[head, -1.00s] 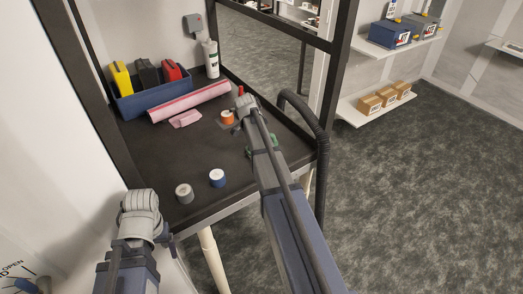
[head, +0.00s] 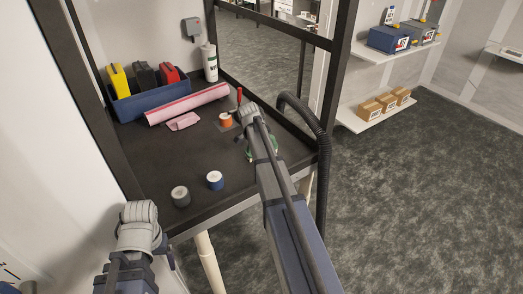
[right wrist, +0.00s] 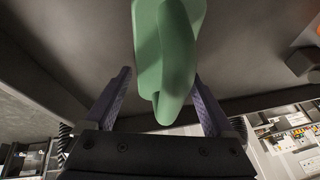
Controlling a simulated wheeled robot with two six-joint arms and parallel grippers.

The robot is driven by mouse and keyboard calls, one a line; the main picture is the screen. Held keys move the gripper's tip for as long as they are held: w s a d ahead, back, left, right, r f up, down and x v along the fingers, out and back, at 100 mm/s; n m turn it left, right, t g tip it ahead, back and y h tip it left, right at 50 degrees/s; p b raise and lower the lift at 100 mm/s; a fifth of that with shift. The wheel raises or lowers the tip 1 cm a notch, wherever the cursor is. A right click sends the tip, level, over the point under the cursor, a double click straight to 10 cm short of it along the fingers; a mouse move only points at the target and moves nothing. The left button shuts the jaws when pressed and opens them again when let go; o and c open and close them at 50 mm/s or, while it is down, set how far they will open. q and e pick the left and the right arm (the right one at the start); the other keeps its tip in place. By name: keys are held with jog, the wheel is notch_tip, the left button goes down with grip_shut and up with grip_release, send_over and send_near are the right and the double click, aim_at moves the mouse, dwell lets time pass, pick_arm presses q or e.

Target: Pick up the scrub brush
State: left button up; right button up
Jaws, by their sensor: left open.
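The green scrub brush (right wrist: 178,60) fills the upper middle of the right wrist view. In the head view only slivers of green (head: 248,154) show beside my right forearm, which hides the rest. In the head view the right gripper's fingers are hidden under the arm. My left gripper (head: 169,257) is at the lower left, off the bench's front edge, open and mostly hidden by its wrist.
Frame posts and a black hose (head: 323,170) flank the right arm.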

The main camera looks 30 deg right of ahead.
jog(key=c, duration=1.2)
jog(key=shift+r, duration=0.1)
notch_tip(320, 180, up, 10)
jog(key=p, duration=1)
